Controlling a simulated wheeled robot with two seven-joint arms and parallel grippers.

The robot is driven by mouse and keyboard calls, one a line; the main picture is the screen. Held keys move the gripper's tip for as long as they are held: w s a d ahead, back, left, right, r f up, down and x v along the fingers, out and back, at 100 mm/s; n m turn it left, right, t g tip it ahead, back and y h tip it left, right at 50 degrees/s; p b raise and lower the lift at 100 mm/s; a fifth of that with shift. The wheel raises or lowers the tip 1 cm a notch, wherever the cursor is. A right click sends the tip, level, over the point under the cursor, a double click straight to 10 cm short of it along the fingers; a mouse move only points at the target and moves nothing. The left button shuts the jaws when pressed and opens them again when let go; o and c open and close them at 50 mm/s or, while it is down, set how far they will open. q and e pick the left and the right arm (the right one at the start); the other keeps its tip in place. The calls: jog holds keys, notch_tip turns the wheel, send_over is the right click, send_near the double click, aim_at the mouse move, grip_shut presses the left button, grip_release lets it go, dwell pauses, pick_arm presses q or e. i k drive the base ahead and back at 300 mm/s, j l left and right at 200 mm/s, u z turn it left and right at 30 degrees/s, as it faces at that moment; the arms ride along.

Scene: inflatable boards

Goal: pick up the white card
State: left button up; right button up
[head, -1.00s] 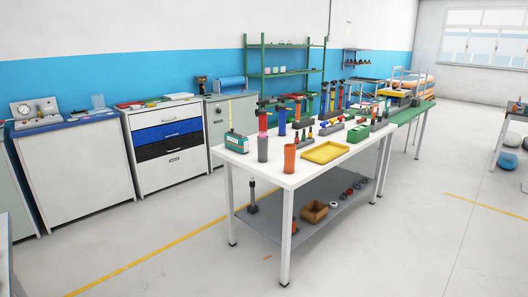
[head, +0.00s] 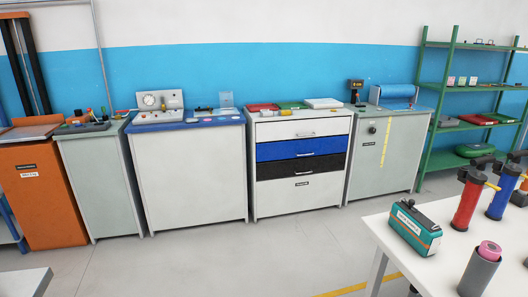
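I cannot pick out a white card with certainty. A flat white item (head: 323,103) lies on top of the drawer cabinet (head: 300,163), to the right of a green and a red flat item. Small pale card-like pieces (head: 461,81) stand on the green shelf rack (head: 480,87) at the right, too small to identify. Neither of my grippers is in the head view.
A row of cabinets stands along the wall, including a white one (head: 190,178) with a gauge unit (head: 160,104) on top. A white table (head: 405,255) with pumps and a teal box (head: 415,228) is at lower right. Open floor lies between.

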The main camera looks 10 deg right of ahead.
aim_at(473, 81)
jog(key=i+z, duration=0.1)
jog(key=i, duration=0.65)
jog(key=i+j+z, duration=0.1)
jog(key=i, duration=0.6)
jog(key=i+j+z, duration=0.1)
jog(key=i+j, duration=0.15)
jog(key=i, duration=0.5)
jog(key=i+z, duration=0.3)
jog(key=i, duration=0.25)
jog(key=i+j+z, duration=0.1)
jog(key=i+z, duration=0.15)
jog(key=i, duration=0.3)
jog(key=i+j+z, duration=0.3)
jog(key=i, duration=0.2)
jog(key=i+l+z, duration=0.25)
jog(key=i+z, duration=0.25)
jog(key=i+l+z, duration=0.1)
jog(key=i+z, duration=0.75)
jog(key=z, duration=0.15)
jog(key=i, duration=2.2)
jog(key=l+z, duration=0.05)
jog(key=l, duration=0.1)
